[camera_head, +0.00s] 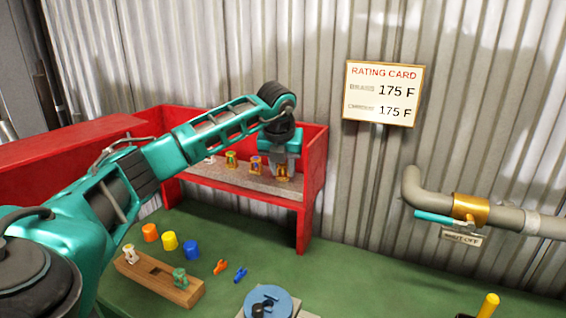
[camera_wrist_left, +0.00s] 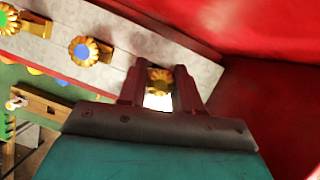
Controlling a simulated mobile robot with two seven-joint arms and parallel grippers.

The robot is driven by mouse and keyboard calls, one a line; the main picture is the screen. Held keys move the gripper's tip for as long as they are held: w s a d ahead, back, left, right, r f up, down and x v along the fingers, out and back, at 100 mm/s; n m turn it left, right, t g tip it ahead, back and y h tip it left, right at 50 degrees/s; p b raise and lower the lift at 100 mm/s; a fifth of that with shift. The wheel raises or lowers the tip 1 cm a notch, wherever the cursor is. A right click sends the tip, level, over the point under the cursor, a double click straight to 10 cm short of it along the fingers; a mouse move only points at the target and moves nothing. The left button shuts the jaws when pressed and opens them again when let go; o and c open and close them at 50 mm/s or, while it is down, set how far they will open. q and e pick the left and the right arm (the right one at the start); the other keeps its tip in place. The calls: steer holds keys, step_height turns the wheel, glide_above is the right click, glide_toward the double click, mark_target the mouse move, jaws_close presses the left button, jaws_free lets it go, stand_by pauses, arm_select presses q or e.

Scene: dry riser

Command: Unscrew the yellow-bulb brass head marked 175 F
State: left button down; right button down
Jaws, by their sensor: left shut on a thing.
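A brass head (camera_head: 283,174) stands at the right end of the pale strip in the red cabinet. In the left wrist view the brass head (camera_wrist_left: 160,80) shows a dull yellowish centre; its marking is too small to read. My left gripper (camera_head: 281,170) reaches down over it from above. In the left wrist view my left gripper (camera_wrist_left: 160,92) has its two fingers on either side of the head, shut on it. The head still sits at the strip. My right gripper is not in view.
Other heads stand left along the strip, including a blue-centred brass one (camera_wrist_left: 82,50). The red cabinet wall (camera_head: 313,185) is close on the right. A wooden block (camera_head: 160,280), coloured caps (camera_head: 169,240) and a blue disc (camera_head: 268,302) are on the green bench. A rating card (camera_head: 383,94) reads 175 F.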

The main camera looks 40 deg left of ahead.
arm_select(q)
steer(key=shift+n+g+y+p, duration=0.3)
steer(key=shift+n+y, duration=0.2)
steer(key=shift+n, duration=0.9)
steer(key=shift+r, duration=0.1)
steer(key=shift+r+n+p, duration=0.1)
steer(key=shift+n+p, duration=0.2)
steer(key=shift+n, duration=0.2)
steer(key=shift+n+g, duration=0.4)
steer(key=shift+n, duration=0.3)
steer(key=n+g, duration=0.1)
steer(key=n, duration=0.1)
steer(key=shift+s+a+n+y, duration=0.1)
steer(key=shift+n+y, duration=0.2)
steer(key=shift+y, duration=0.1)
steer(key=shift+n, duration=0.4)
